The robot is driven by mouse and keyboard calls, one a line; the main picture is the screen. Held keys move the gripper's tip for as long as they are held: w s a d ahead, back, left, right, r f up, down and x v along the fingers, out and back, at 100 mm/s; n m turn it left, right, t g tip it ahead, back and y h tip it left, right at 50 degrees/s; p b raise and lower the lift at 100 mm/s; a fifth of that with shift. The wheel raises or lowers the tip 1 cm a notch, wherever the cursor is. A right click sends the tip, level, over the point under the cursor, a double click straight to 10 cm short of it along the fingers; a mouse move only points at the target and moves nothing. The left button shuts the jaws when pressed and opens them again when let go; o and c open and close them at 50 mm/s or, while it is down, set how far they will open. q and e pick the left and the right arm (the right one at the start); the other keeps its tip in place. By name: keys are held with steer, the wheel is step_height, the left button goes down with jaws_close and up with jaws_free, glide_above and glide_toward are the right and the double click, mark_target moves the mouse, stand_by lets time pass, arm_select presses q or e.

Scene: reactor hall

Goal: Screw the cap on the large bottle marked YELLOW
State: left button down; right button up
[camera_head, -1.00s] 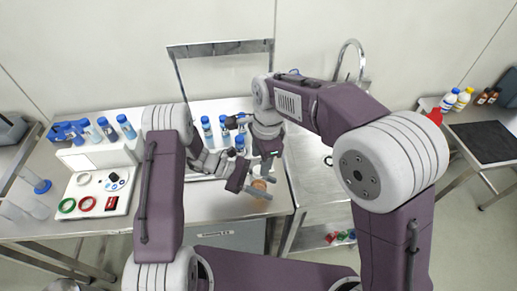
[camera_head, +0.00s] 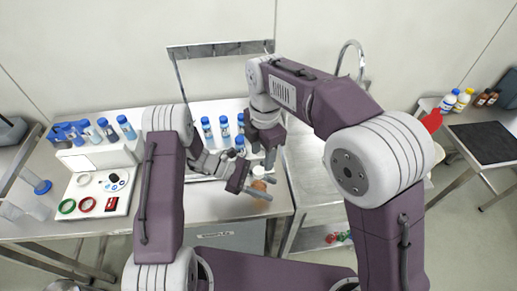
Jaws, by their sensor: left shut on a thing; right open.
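My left gripper (camera_head: 257,192) is shut on a small bottle (camera_head: 259,185) with an orange-brown body, above the front right part of the steel table. A white part (camera_head: 258,171) shows at the top of this bottle; I cannot tell whether it is a cap or the bottle's neck. My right gripper (camera_head: 265,163) is open, just above and beside the white part, pointing down. I see nothing clearly held in it. No marking YELLOW can be read, and the arms hide part of the table.
Several blue-capped bottles (camera_head: 207,128) stand along the table's back, with more at the left (camera_head: 126,127). A white tray (camera_head: 91,207) with rings lies at the left. A sink with a tap (camera_head: 352,60) is at the right. White bottles (camera_head: 462,100) stand on the far-right table.

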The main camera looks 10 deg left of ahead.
mark_target(259, 170)
steer(key=n, duration=0.5)
steer(key=shift+w+r+n, duration=0.1)
steer(key=shift+r+n, duration=0.1)
steer(key=shift+n, duration=0.1)
steer(key=n, duration=0.3)
steer(key=shift+w+a+r, duration=0.2)
steer(key=shift+w+a, duration=0.05)
steer(key=shift+a, duration=0.05)
steer(key=shift+w+a+f, duration=0.15)
steer(key=shift+a+f, duration=0.1)
steer(key=shift+a, duration=0.05)
step_height(259, 170, down, 8)
